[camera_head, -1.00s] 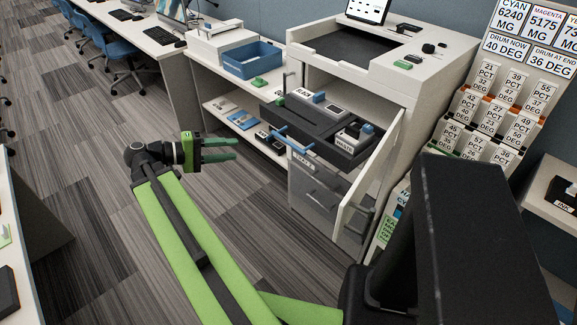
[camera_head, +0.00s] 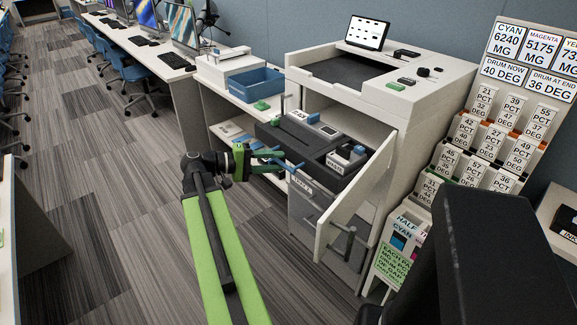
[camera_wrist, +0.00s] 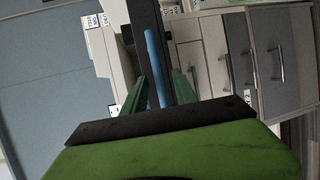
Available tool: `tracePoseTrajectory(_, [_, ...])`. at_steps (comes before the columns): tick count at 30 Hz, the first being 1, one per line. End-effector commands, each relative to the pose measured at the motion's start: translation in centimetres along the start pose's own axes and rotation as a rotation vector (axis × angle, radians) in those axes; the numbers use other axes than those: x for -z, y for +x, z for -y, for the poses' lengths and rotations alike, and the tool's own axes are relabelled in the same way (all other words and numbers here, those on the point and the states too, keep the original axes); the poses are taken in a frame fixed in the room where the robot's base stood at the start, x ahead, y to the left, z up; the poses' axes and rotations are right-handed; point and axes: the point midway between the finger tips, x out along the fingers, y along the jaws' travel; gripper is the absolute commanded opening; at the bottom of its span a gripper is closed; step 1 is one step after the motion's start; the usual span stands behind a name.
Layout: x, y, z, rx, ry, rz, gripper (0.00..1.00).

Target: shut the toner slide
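The toner slide (camera_head: 297,150) is a dark grey tray that sticks out of the open printer bay, with cartridges on top. Its blue handle bar (camera_head: 290,166) juts out in front. My gripper (camera_head: 276,156) is at the handle in the head view, with its green fingers pointing right toward the slide. In the wrist view, the blue handle bar (camera_wrist: 153,60) runs lengthwise between the two fingers of my gripper (camera_wrist: 160,80). The fingers are apart, with gaps showing beside the bar. Whether either finger touches it cannot be told.
The white printer door (camera_head: 358,195) hangs open to the right of the slide. Grey drawers (camera_head: 312,205) are below it. A blue bin (camera_head: 256,84) stands on the left counter. A card rack (camera_head: 490,150) is at the right.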

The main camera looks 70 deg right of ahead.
Motion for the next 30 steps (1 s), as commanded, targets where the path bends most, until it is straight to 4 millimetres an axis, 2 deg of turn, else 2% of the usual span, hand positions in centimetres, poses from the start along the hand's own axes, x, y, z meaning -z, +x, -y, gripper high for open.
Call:
tracePoseTrajectory(4, [0.41,0.80,0.12,0.000,0.000,0.000,0.34])
tracePoseTrajectory(13, [0.46,0.94,0.07,0.000,-0.001,-0.001,0.34])
tracePoseTrajectory(21, [0.45,0.94,0.08,0.000,-0.001,-0.001,0.00])
tracePoseTrajectory(30, [0.45,0.95,0.08,0.000,0.000,0.000,0.00])
